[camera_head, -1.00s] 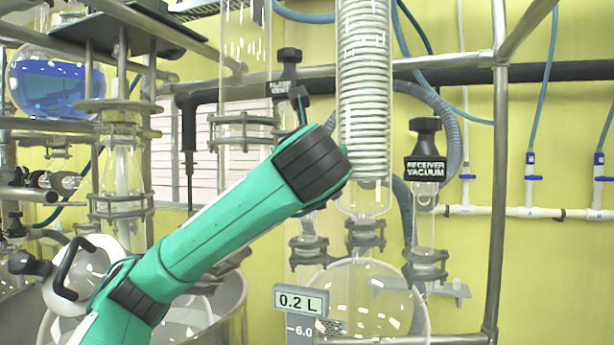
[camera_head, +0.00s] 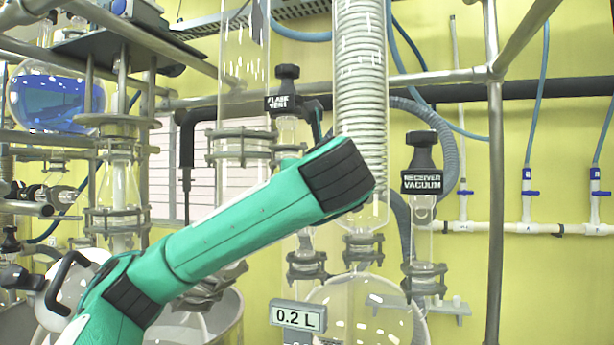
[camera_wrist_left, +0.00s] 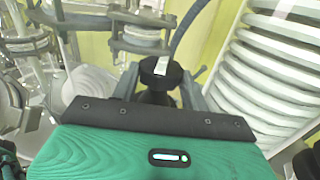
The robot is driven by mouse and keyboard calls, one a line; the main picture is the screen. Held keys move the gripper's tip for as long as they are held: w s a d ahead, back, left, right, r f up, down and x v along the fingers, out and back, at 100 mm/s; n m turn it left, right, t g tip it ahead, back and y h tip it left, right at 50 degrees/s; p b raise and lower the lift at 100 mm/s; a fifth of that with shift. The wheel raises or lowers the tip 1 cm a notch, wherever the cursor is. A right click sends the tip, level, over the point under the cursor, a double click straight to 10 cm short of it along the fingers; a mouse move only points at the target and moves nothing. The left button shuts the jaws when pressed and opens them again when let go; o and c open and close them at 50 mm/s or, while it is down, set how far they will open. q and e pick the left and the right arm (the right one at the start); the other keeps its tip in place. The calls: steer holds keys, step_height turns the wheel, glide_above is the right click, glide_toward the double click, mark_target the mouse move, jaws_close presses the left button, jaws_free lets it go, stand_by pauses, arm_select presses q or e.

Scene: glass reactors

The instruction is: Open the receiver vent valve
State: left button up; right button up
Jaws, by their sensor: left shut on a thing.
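My left gripper (camera_wrist_left: 159,86) is shut on a black valve knob (camera_wrist_left: 152,74), which sits between its two grey fingers in the left wrist view. A small pale patch shows on the knob, and no label can be read there. In the head view my green left forearm comes in from the left and hides most of that gripper and the held knob. The black flask vent valve (camera_head: 286,92) stands just behind the arm's end. The black receiver vacuum valve (camera_head: 422,170) stands upright to the right, apart from the arm. My right gripper is in neither view.
A coiled glass condenser (camera_head: 360,80) stands close behind the arm's end. A round glass receiver (camera_head: 365,310) with a 0.2 L display (camera_head: 298,317) is below. A steel upright (camera_head: 495,200) and a dark horizontal pipe (camera_head: 560,85) frame the right.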

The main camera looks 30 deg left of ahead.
arm_select(q)
steer(key=o, duration=1)
steer(key=shift+s+a, duration=0.1)
